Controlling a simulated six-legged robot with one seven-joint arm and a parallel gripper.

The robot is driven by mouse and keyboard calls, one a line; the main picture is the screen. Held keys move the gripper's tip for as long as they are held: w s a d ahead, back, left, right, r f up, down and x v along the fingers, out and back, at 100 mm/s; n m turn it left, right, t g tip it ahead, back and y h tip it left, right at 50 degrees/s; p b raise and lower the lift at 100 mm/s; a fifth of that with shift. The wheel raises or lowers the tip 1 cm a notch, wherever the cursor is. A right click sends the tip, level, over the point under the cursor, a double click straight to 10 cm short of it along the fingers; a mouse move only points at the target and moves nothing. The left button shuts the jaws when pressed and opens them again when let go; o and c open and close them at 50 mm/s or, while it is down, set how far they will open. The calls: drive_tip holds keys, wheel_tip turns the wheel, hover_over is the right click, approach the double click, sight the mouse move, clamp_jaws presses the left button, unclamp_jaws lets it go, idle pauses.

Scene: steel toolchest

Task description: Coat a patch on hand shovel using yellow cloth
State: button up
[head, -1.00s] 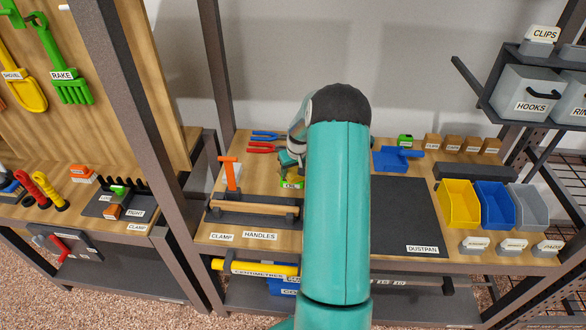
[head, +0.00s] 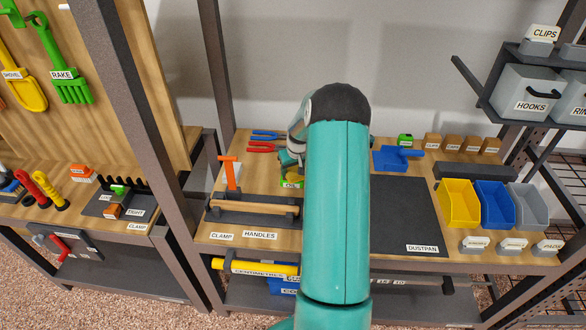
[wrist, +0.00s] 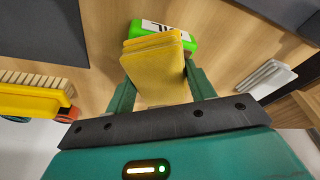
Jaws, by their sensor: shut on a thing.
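My gripper (wrist: 158,84) is shut on a folded yellow cloth (wrist: 153,72), which stands up between the two green fingers. A green item (wrist: 186,38) with a white label, partly hidden by the cloth, lies just beyond it on the wooden surface; whether the two touch I cannot tell. In the head view my gripper is mostly hidden behind my teal arm, above a small green and yellow spot with a label (head: 292,183).
A dark upright post (head: 150,130) stands between the left board and the middle bench.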

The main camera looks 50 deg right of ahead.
sight(293, 169)
drive_tip(key=shift+r, duration=3.4)
drive_tip(key=shift+s, duration=0.15)
